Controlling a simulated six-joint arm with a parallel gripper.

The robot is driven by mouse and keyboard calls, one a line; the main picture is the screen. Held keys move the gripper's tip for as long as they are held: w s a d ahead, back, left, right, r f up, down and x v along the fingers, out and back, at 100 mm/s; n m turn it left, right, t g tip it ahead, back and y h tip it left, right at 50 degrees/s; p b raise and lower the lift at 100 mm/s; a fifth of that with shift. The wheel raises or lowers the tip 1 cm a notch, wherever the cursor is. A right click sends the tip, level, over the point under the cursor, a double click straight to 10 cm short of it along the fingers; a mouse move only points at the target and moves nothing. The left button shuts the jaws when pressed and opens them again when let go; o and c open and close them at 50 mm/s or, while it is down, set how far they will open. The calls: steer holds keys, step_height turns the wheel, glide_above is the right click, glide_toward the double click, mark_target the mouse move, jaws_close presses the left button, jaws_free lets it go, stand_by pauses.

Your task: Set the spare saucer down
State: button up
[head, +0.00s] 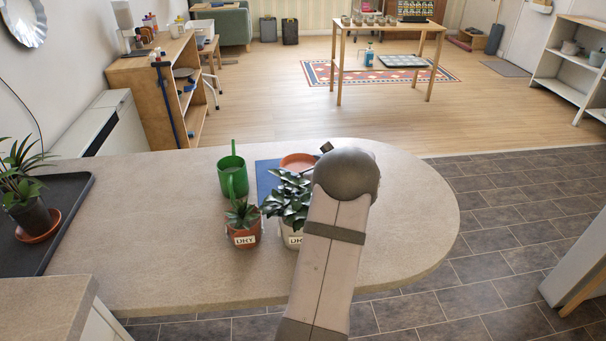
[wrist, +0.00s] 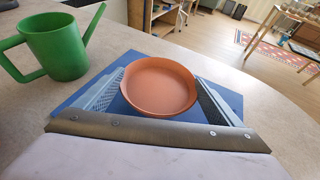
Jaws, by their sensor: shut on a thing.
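The spare saucer, a round terracotta dish (wrist: 158,85), sits between the two grey fingers of my gripper (wrist: 159,78) in the wrist view. The gripper is shut on it, and the saucer looks level and empty. In the head view the saucer (head: 297,160) shows behind the leafy plant, partly hidden by leaves and my arm. A blue mat (wrist: 78,103) lies beneath it on the counter; it also shows in the head view (head: 266,178). I cannot tell whether the saucer touches the mat or hangs just above it.
A green watering can (head: 232,177) stands left of the mat. Two plants labelled DRY, a small one in a terracotta pot (head: 243,236) and a leafy one (head: 287,203), stand nearer. A black tray (head: 70,196) with a potted plant (head: 35,216) lies left. The counter's right end is clear.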

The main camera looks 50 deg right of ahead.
steer(key=shift+f, duration=1.35)
steer(key=shift+f, duration=0.1)
steer(key=shift+f, duration=0.15)
steer(key=o, duration=0.9)
steer(key=shift+r, duration=0.2)
steer(key=shift+s+r, duration=0.1)
steer(key=v, duration=1.1)
steer(key=shift+s+a+r, duration=0.1)
steer(key=shift+s+a, duration=0.05)
steer(key=shift+s, duration=0.2)
